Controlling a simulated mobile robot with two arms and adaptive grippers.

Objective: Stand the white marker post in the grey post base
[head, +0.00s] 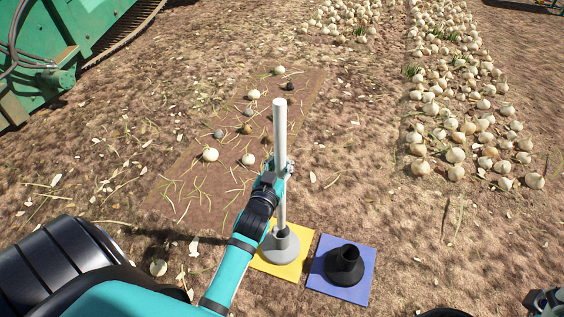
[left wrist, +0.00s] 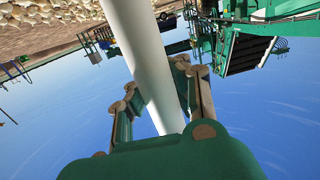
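The white marker post (head: 280,125) is upright, with its lower end at the socket of the grey post base (head: 281,248). I cannot tell how deep it sits in the socket. The base is on a yellow mat (head: 298,269). My left gripper (head: 284,170) is shut on the post around its middle. In the left wrist view the post (left wrist: 145,50) passes between the fingers of the left gripper (left wrist: 160,92), with pads against both sides. Only part of my right gripper (head: 545,302) shows at the bottom right corner, and its fingers are unclear.
A black base (head: 346,266) stands on a blue mat (head: 357,291) just right of the yellow mat. Loose onions and stones lie on a brown strip (head: 185,190) behind. Onion rows (head: 455,155) lie at right. A green machine (head: 95,30) stands at top left.

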